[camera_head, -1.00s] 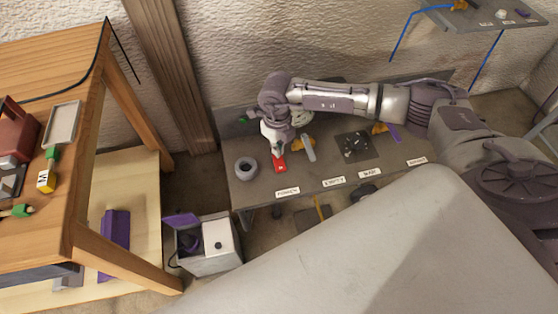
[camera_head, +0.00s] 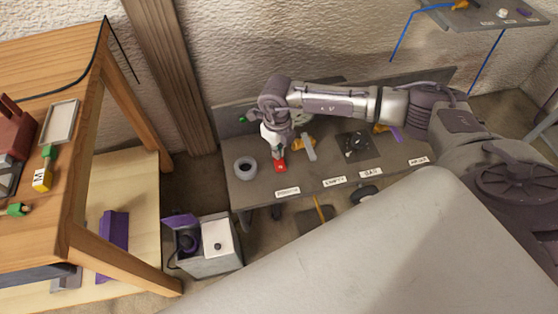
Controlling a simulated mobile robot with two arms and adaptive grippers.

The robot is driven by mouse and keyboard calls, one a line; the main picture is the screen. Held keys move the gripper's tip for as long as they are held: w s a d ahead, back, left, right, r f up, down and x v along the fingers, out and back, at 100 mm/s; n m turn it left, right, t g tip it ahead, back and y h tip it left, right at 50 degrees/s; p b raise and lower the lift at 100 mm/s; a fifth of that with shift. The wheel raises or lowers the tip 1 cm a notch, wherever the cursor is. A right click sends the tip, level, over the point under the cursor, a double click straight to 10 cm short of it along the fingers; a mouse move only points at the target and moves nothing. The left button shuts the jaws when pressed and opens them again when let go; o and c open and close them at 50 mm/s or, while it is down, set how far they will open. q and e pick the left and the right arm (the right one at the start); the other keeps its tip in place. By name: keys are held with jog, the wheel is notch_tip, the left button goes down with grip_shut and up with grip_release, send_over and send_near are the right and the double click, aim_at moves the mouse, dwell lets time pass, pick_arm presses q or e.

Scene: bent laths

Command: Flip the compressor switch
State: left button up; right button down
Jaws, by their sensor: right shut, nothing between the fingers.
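The switch looks like a small red block (camera_head: 281,167) on the grey bench panel (camera_head: 255,195), behind a white label whose text is too small to read surely. My right gripper (camera_head: 278,157) points down at it from above, shut, with nothing held. Its fingertips are at the red block's rear edge; whether they touch it I cannot tell. The gripper hides part of the block. My left gripper is not in view.
A grey ring (camera_head: 245,168) lies left of the red block, and an orange-and-grey lever (camera_head: 309,147) stands close on its right. A black plate (camera_head: 355,146) is farther right. A wooden table (camera_head: 85,235) stands at left, with a grey box (camera_head: 217,238) on the floor beside it.

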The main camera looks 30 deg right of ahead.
jog(key=shift+f, duration=0.4)
jog(key=shift+r, duration=0.15)
jog(key=shift+r+p, duration=0.8)
jog(key=shift+r, duration=0.45)
jog(key=shift+r+p, duration=1.2)
jog(key=shift+r, duration=0.5)
jog(key=shift+r+p, duration=0.35)
jog(key=shift+r, duration=0.15)
